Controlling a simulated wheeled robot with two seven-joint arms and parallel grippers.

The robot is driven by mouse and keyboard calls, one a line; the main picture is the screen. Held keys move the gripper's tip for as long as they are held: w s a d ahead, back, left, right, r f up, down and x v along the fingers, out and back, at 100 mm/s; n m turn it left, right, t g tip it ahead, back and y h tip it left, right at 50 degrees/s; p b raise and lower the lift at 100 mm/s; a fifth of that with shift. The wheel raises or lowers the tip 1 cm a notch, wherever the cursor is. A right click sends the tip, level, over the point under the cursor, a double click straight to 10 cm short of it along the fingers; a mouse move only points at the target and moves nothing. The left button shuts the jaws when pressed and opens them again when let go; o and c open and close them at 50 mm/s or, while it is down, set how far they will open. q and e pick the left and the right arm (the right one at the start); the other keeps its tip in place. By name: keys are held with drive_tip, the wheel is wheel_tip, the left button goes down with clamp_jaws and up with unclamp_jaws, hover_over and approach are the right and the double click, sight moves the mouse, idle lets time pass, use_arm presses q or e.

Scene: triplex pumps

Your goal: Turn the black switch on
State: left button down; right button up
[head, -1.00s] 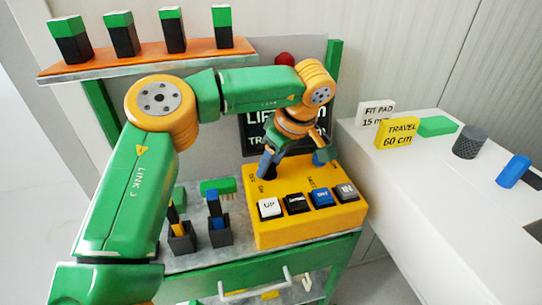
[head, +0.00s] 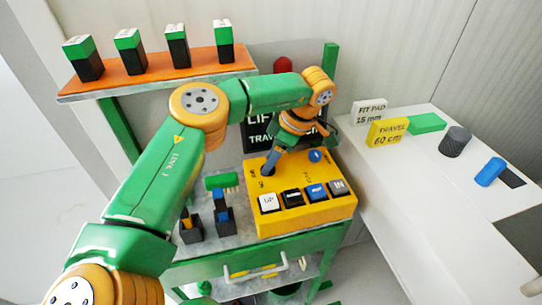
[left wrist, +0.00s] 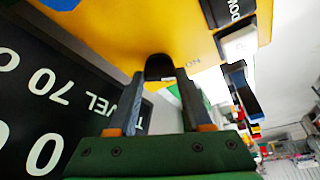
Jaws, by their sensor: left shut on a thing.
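The yellow control box (head: 300,222) stands on the grey bench top. The black switch (left wrist: 158,66) sticks out of its yellow face beside a small "ON" mark in the left wrist view. My left gripper (left wrist: 160,82) has its two fingers on either side of the switch and is shut on it. In the head view my left gripper (head: 271,164) reaches down to the upper left part of the box, and its fingers largely hide the switch there. I cannot tell which way the switch is tipped. My right gripper is in neither view.
A blue round knob (head: 315,156) is on the box, right of my gripper. Push buttons (head: 293,197) line its front. A black sign (head: 258,135) stands behind. Dark holders (head: 222,219) stand left of the box. A white counter (head: 420,185) is at the right.

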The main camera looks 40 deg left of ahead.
sight(281, 173)
use_arm(q)
drive_tip(key=shift+c, duration=1.6)
unclamp_jaws()
drive_tip(key=shift+a, duration=0.1)
drive_tip(key=shift+w+r, duration=0.1)
drive_tip(key=shift+r, duration=0.25)
drive_tip(key=s+v, duration=0.1)
drive_tip(key=v, duration=0.5)
drive_tip(key=shift+w+r, duration=0.2)
drive_tip(key=shift+w, duration=0.25)
